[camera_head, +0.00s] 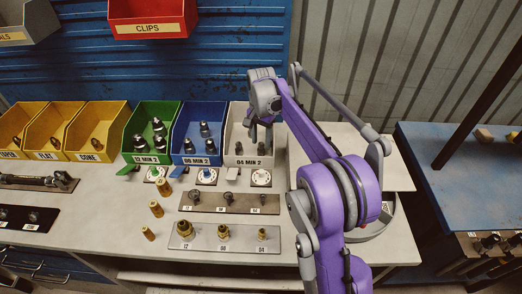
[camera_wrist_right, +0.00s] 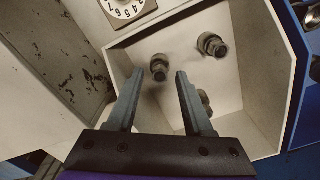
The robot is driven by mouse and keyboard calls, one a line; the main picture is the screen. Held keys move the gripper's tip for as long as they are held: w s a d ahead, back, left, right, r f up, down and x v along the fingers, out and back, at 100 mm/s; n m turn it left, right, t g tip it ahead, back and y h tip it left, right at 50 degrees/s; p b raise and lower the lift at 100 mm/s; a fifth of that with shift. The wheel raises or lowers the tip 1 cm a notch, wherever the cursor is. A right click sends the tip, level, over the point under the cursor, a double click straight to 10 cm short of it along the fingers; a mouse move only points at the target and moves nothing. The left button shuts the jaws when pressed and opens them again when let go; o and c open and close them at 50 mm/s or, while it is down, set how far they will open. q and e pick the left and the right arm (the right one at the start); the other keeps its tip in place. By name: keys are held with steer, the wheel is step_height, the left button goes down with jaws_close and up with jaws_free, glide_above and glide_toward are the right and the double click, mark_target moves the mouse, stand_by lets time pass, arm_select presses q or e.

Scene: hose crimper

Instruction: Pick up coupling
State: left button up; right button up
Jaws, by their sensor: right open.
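The white bin labelled "04 MIN 2" (camera_head: 236,161) holds a few small dark metal couplings, one of them a coupling (camera_head: 239,148) at its left side. My right gripper (camera_head: 260,134) is at this bin, pointing down into it. In the right wrist view, its two grey fingers (camera_wrist_right: 160,74) are open with nothing held. One coupling (camera_wrist_right: 158,67) shows between the fingertips. Another coupling (camera_wrist_right: 212,45) stands further right, and a third (camera_wrist_right: 206,101) is partly hidden by the right finger. Whether a finger touches a coupling I cannot tell. My left gripper is not in view.
A blue bin (camera_head: 184,159) and a green bin (camera_head: 135,158) with larger couplings stand left of the white bin. Round dials (camera_head: 261,178) sit in front. A plate with brass fittings (camera_head: 205,243) and a plate with dark parts (camera_head: 222,209) lie nearer.

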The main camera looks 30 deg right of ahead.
mark_target(261, 143)
step_height(261, 143, down, 3)
steer(key=shift+f, duration=0.15)
steer(key=shift+c, duration=0.3)
jaws_close()
